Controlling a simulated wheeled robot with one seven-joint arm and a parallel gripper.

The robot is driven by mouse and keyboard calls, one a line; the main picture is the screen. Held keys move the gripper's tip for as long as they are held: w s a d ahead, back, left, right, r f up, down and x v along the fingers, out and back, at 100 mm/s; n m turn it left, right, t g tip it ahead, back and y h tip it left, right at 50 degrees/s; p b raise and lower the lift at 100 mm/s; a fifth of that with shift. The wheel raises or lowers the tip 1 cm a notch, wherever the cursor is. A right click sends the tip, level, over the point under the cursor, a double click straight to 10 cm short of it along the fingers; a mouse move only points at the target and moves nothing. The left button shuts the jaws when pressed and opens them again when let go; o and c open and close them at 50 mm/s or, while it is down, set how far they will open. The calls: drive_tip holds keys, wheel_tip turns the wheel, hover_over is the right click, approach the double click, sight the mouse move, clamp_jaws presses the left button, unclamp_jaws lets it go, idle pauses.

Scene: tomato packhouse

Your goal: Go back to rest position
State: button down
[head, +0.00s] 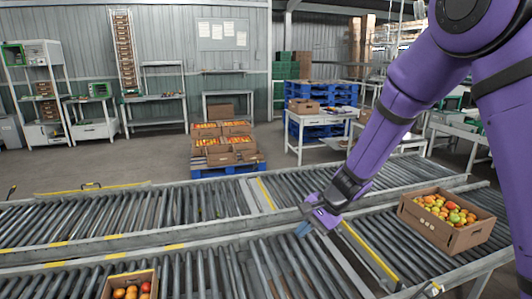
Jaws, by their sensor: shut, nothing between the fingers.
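My gripper (304,229) is at the end of my purple arm, which comes down from the upper right in the head view. It hangs above the near roller conveyor (225,275), close to the middle rail between the two conveyor lines. Its fingers are shut and nothing shows between them. The fingertips are small in the picture, and their exact height above the rollers is hard to tell.
A cardboard box of tomatoes (447,236) sits on the conveyor to the right. A smaller tomato box (128,289) is at the bottom left, partly cut off. Beyond the conveyors stand a loaded blue pallet (230,170), a white table (318,125) and stacked blue pallets (338,95).

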drive_tip(key=s+d+r+n+t+h, duration=0.1)
drive_tip(key=s+d+r+n+h, duration=0.15)
drive_tip(key=s+d+r, duration=0.6)
drive_tip(key=s+d+r+n+t+h, duration=0.15)
drive_tip(key=s+d+r+n, duration=0.3)
drive_tip(key=s+r, duration=0.6)
drive_tip(key=s+d+r+t+h, duration=0.2)
drive_tip(key=s+d+r+h, duration=0.1)
drive_tip(key=s+d, duration=0.4)
drive_tip(key=shift+s+d+r+n, duration=0.4)
drive_tip(key=shift+s+r, duration=0.3)
drive_tip(key=shift+r, duration=0.1)
drive_tip(key=shift+t, duration=0.25)
